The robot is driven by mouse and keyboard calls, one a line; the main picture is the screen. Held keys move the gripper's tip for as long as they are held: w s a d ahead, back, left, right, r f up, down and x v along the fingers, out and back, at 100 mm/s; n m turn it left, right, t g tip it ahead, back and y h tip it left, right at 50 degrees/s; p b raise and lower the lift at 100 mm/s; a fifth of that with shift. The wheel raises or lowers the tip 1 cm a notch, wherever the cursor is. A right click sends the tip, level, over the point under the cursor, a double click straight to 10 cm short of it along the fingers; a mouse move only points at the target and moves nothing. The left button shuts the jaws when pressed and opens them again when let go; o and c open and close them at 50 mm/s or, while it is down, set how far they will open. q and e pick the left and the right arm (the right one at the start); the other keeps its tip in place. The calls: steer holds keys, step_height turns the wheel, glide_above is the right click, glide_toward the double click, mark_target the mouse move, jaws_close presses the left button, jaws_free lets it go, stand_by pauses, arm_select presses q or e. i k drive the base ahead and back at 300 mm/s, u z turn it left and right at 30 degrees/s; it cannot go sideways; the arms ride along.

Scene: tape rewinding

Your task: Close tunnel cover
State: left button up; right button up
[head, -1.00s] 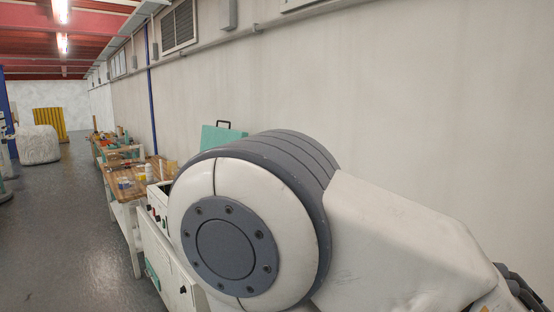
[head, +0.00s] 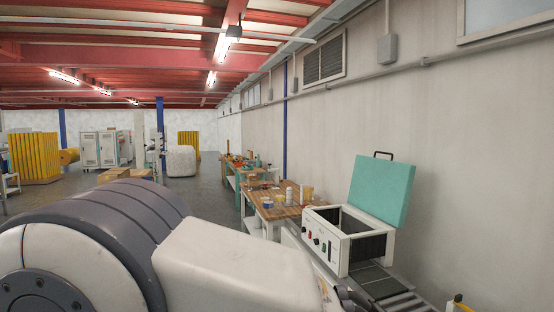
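The tunnel machine (head: 340,235) stands at the right of the head view, a white box with dark curtained openings and a front panel with coloured knobs. Its teal tunnel cover (head: 381,193) is raised, standing up at the back of the box and leaning slightly, with a black handle (head: 384,154) on its top edge. A large white and grey arm link of mine fills the lower left and hides part of the machine's front left side.
A roller conveyor (head: 392,292) runs from the tunnel toward the lower right along the wall. Wooden workbenches (head: 285,212) with bottles and small items stand beyond the machine. Open grey floor (head: 212,185) lies at the centre left, with cardboard boxes (head: 125,174) farther left.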

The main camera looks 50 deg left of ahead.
mark_target(382, 188)
steer(key=z, duration=0.6)
steer(key=k, duration=0.15)
steer(key=u, duration=2.35)
steer(key=i, duration=0.9)
steer(key=u, duration=0.5)
steer(key=i, duration=0.85)
steer(key=z, duration=0.6)
steer(key=i, duration=0.75)
steer(key=z, duration=0.8)
